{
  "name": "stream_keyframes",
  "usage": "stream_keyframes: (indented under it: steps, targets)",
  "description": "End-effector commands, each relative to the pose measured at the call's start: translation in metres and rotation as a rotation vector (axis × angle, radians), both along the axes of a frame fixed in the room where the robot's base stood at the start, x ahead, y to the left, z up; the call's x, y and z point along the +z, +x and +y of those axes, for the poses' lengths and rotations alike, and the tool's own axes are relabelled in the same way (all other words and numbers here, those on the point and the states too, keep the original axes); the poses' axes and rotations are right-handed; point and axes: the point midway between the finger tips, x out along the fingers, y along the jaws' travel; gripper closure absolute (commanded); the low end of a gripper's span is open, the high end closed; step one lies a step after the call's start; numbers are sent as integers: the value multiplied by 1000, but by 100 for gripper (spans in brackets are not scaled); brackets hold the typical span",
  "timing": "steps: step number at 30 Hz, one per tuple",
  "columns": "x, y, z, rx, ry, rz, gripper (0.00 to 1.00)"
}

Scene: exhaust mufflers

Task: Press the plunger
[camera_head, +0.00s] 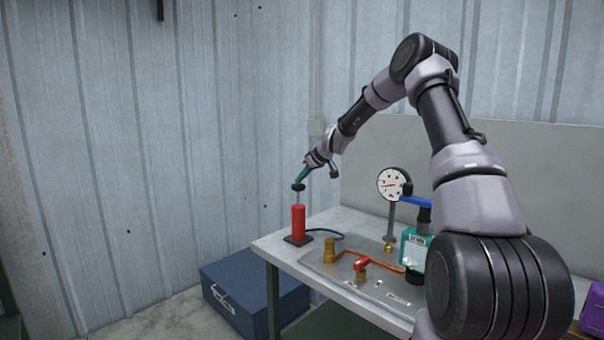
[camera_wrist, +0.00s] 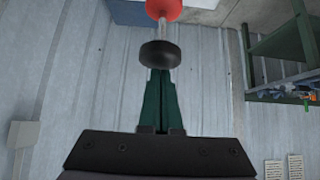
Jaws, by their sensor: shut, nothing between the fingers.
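A red pump cylinder (camera_head: 298,222) stands upright on a dark base at the left corner of the workbench. Its plunger, a black knob (camera_head: 298,187) on a thin pale rod, sticks up above the cylinder. In the wrist view the black knob (camera_wrist: 160,55) is just beyond the fingertips, with the red cylinder (camera_wrist: 163,9) behind it. My gripper (camera_head: 301,178) has green fingers, shut and empty, with the tips at the knob's top. The fingers also show in the wrist view (camera_wrist: 160,75). I cannot tell whether the tips touch the knob.
On the workbench (camera_head: 323,279) stand a round gauge (camera_head: 393,184), copper piping with a red valve (camera_head: 361,263) and a teal device (camera_head: 413,250). A blue hose runs from the pump. A blue toolbox (camera_head: 245,299) sits on the floor below. The space left of the pump is free.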

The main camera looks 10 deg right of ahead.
Motion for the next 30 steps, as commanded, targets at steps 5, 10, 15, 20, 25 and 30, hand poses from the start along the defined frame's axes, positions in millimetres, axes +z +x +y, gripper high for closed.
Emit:
stream_keyframes:
  steps: [5, 10, 15, 20, 25, 30]
  targets:
    - [-1, 0, 0, 0, 0, 0, 100]
    - [-4, 0, 0, 0, 1, 2, 100]
    - [-35, -1, -1, -1, 1, 7, 100]
    - [-56, -1, -1, 0, -1, 3, 100]
    - [-59, -1, 0, 1, 0, 4, 100]
    - [-60, -1, 0, 1, -1, 6, 100]
